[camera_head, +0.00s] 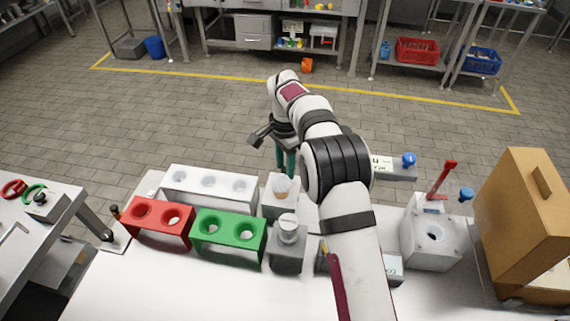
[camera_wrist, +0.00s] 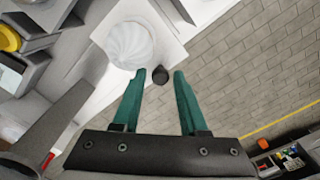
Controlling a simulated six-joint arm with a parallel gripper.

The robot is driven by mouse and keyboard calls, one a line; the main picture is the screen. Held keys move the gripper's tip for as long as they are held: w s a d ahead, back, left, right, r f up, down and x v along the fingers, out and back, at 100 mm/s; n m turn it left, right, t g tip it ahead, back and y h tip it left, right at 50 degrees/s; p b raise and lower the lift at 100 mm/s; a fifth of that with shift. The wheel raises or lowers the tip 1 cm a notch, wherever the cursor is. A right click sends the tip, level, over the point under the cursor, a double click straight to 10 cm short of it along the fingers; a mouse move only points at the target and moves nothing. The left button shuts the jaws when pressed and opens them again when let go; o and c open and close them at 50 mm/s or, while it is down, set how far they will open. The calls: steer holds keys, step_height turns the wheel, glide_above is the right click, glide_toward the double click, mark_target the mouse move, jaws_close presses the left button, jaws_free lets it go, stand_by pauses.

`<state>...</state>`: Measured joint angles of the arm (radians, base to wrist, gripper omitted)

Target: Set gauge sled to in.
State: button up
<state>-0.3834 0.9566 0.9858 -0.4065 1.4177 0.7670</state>
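A grey unit with a blue knob (camera_head: 408,160) and a lettered white plate (camera_head: 381,163) stands behind my arm at the right of the bench. It may be the gauge sled; my arm hides its left part, and I cannot read its setting. My gripper (camera_head: 286,165) points down at the bench's far edge, left of that unit, by a white block holding a pale cone (camera_head: 280,188). In the wrist view its green fingers (camera_wrist: 158,82) are apart with nothing clearly held. A dark round knob (camera_wrist: 160,75) shows between the fingertips, beside a white ribbed dome (camera_wrist: 130,46); contact is unclear.
A red two-hole stand (camera_head: 158,236), a green one (camera_head: 228,246) and a white three-hole block (camera_head: 210,205) stand left. A grey block with a white cap (camera_head: 288,228) is near. Right are a holed box (camera_head: 432,255), a red lever (camera_head: 442,178) and a wooden case (camera_head: 525,225).

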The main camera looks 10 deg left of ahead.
jaws_close()
stand_by(1.1)
